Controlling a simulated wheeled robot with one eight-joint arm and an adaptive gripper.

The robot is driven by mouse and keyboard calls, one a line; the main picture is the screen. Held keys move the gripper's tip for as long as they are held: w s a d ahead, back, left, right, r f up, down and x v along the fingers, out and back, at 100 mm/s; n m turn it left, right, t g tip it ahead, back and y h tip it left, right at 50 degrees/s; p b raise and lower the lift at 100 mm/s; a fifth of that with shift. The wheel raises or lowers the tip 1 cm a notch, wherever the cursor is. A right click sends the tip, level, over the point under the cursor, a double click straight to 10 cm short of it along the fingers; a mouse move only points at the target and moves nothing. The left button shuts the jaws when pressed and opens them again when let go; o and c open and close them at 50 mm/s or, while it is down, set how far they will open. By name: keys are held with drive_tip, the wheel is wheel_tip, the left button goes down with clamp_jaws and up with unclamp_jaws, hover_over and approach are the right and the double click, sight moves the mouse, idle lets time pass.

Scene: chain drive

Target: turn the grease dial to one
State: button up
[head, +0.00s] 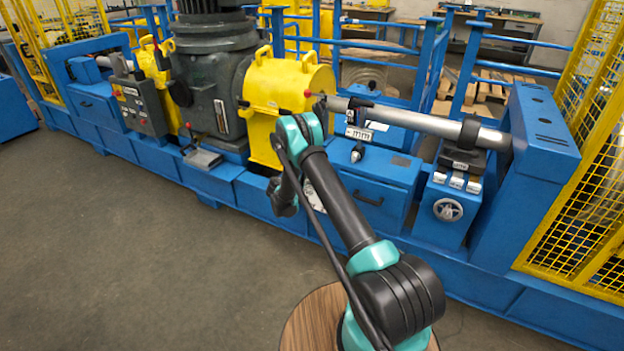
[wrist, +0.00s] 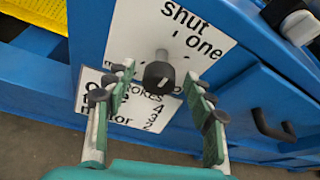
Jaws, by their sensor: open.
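The grease dial is a round black knob (wrist: 159,75) on a white plate (wrist: 135,35) fixed to a blue panel. The plate reads "shut" above right of the knob and "one" lower and further right. A label starting with "m" is partly covered. A small grey piece shows just above the knob; I cannot tell which label the dial points to. My gripper (wrist: 161,82) is open, its green fingers on either side of the knob with gaps visible. In the head view my arm hides the knob, and part of the white plate (head: 314,196) shows beside it.
A second white plate (wrist: 92,88) about strokes lies below, partly behind the left finger. A black drawer handle (wrist: 272,118) is to the right. A black and white knob (wrist: 290,18) is at top right. Yellow housing (head: 290,88) and a handwheel (head: 448,209) flank the panel.

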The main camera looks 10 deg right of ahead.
drive_tip(key=shift+x, duration=1.2)
drive_tip(key=shift+c, duration=0.5)
drive_tip(key=c, duration=1.1)
drive_tip(key=shift+m, duration=0.3)
drive_tip(key=m+t+y, duration=0.1)
drive_tip(key=m+y, duration=0.1)
drive_tip(key=m, duration=0.1)
drive_tip(key=shift+s+d+m+t+y, duration=0.1)
drive_tip(key=shift+s+m+t+y, duration=0.05)
drive_tip(key=shift+m+t+y, duration=0.2)
drive_tip(key=m+t, duration=0.1)
drive_tip(key=m, duration=0.1)
drive_tip(key=m+t+y, duration=0.1)
drive_tip(key=m, duration=0.1)
drive_tip(key=shift+y, duration=0.25)
